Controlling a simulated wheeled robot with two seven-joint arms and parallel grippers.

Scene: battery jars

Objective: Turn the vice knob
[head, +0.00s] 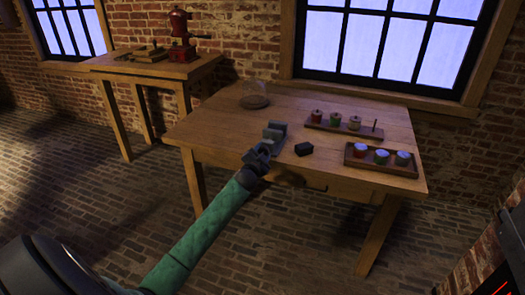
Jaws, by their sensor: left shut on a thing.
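A small grey vice (276,135) stands near the front edge of the wooden table, left of its middle. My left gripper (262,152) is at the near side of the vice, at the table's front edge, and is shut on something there. The vice knob lies at the gripper's fingers and is mostly hidden by them, so its angle cannot be told. My left arm reaches in from the lower left. My right gripper is not in view.
A black block (304,149) lies right of the vice. Two wooden trays hold small jars, one farther back (313,123) and one at the right (351,161). A glass dome (256,92) stands at the back left. A side table (122,65) carries a red grinder (181,38).

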